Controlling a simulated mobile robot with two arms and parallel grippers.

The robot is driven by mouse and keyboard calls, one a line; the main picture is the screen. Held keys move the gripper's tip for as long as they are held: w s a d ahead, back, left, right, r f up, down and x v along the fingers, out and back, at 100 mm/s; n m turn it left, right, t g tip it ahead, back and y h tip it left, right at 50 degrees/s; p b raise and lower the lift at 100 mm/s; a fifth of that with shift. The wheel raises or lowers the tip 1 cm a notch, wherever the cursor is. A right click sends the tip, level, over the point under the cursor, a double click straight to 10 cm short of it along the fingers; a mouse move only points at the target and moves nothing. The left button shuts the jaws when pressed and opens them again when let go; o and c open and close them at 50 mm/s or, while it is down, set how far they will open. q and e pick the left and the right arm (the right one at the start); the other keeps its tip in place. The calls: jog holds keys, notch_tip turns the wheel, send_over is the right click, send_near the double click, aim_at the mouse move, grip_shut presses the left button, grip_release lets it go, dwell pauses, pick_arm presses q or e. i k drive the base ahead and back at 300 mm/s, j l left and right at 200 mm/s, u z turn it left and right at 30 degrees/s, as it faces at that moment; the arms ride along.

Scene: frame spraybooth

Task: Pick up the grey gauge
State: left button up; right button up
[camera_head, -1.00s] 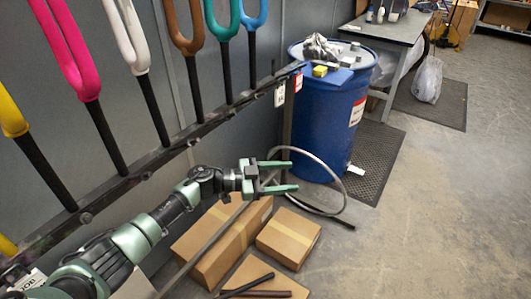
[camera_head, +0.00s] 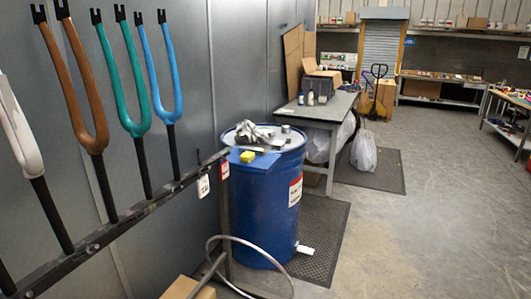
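A blue drum (camera_head: 258,208) stands in the middle of the view with several small things on its lid. A small grey object (camera_head: 278,143) lies near the right side of the lid, and a small grey round piece (camera_head: 286,129) sits behind it at the rim. I cannot tell at this size whether either is the grey gauge. A crumpled grey cloth (camera_head: 250,132) and a yellow block (camera_head: 247,156) are also on the lid. Neither of my grippers shows in the view now.
A dark rack bar (camera_head: 130,219) with several coloured forks (camera_head: 123,82) runs along the left wall toward the drum. A hose loop (camera_head: 252,244) is low before the drum. A grey table (camera_head: 333,107) stands behind. The floor (camera_head: 430,220) at right is clear.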

aim_at(260, 152)
jog(key=i+l, duration=0.3)
jog(key=l, duration=0.15)
jog(key=i+l, duration=0.65)
jog(key=l, duration=0.25)
jog(key=i+l, duration=0.35)
jog(key=l, duration=0.1)
